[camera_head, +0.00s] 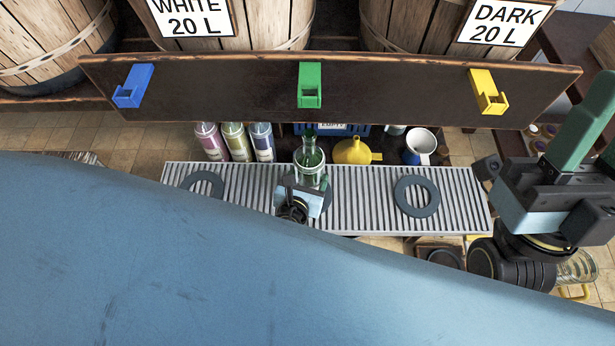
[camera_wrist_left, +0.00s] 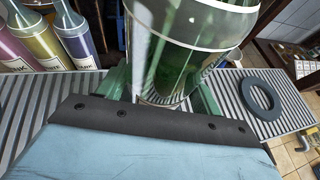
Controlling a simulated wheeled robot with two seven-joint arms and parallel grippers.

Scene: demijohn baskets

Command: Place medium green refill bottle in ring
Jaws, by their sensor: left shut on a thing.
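A clear green-tinted bottle (camera_head: 311,160) stands upright over the middle of the slatted grate. It fills the top middle of the left wrist view (camera_wrist_left: 178,55). My left gripper (camera_head: 305,188) is shut on it, with one green finger on each side (camera_wrist_left: 163,92). A dark ring (camera_head: 327,198) at the grate's middle is mostly hidden by the bottle and gripper. I cannot tell whether the base is inside it or above it. Two bare rings lie left (camera_head: 190,181) and right (camera_head: 402,197). My right gripper (camera_head: 590,140) is far right, with no bottle visible between its green fingers.
Barrels (camera_head: 270,25) line the back. A large blue surface covers the lower left.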

